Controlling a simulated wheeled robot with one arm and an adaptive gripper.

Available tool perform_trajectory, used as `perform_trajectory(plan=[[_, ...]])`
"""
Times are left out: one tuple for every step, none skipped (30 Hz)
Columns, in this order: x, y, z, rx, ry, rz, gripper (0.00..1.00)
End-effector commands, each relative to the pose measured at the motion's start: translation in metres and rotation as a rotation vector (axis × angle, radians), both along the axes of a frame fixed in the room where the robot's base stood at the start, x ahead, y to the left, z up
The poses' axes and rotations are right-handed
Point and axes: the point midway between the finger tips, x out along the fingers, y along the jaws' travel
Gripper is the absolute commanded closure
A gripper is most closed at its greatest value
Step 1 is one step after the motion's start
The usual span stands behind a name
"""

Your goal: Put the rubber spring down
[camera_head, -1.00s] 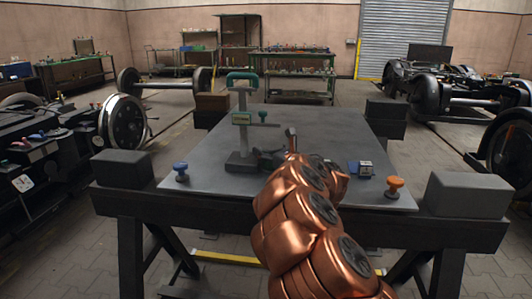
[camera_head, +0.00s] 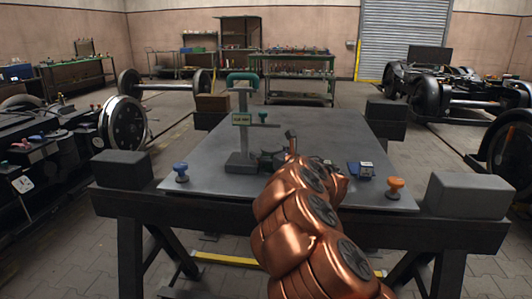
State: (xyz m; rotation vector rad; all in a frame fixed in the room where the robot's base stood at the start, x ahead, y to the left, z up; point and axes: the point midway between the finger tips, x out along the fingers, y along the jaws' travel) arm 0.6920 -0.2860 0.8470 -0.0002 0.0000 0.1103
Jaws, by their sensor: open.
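Several small mushroom-shaped pieces show; I cannot tell which is the rubber spring. A blue one (camera_head: 181,172) stands upright at the left front of the grey table top (camera_head: 215,185). An orange one (camera_head: 395,188) stands at the right front. My gripper (camera_head: 268,159) is small and dark, low over the table just right of the stand's foot. It is open. My copper arm hides part of it and the table behind, so I cannot see whether anything lies between its fingers.
A small blue and grey device (camera_head: 361,170) lies right of my arm. Grey blocks (camera_head: 123,169) (camera_head: 468,194) sit at the front corners of the table frame. Bogies and wheelsets (camera_head: 123,122) stand on both sides.

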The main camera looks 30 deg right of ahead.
Motion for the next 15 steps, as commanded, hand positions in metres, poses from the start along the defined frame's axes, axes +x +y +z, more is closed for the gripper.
perform_trajectory(plan=[[0.0, 0.0, 0.0, 0.0, 0.0, 0.0, 0.02], [0.0, 0.0, 0.0, 0.0, 0.0, 0.0, 0.02], [0.0, 0.0, 0.001, 0.0, 0.0, 0.0, 0.02], [0.0, 0.0, 0.002, 0.0, 0.0, 0.0, 0.02], [0.0, 0.0, 0.003, 0.001, 0.0, 0.0, 0.02], [0.0, 0.0, 0.004, 0.001, 0.0, 0.0, 0.02], [0.0, 0.0, 0.006, 0.001, 0.0, 0.0, 0.02], [-0.003, -0.001, 0.004, 0.001, 0.001, -0.001, 0.02], [-0.007, -0.002, 0.003, 0.0, 0.002, -0.002, 0.02], [-0.011, -0.002, 0.003, 0.0, 0.003, -0.003, 0.02], [-0.015, -0.003, 0.003, -0.001, 0.003, -0.005, 0.02], [-0.02, -0.003, 0.003, -0.002, 0.003, -0.005, 0.02], [-0.024, -0.004, 0.004, -0.003, 0.002, -0.004, 0.02], [-0.028, -0.004, 0.004, -0.003, 0.001, -0.003, 0.02], [-0.034, -0.004, 0.004, -0.002, 0.001, -0.003, 0.02]])
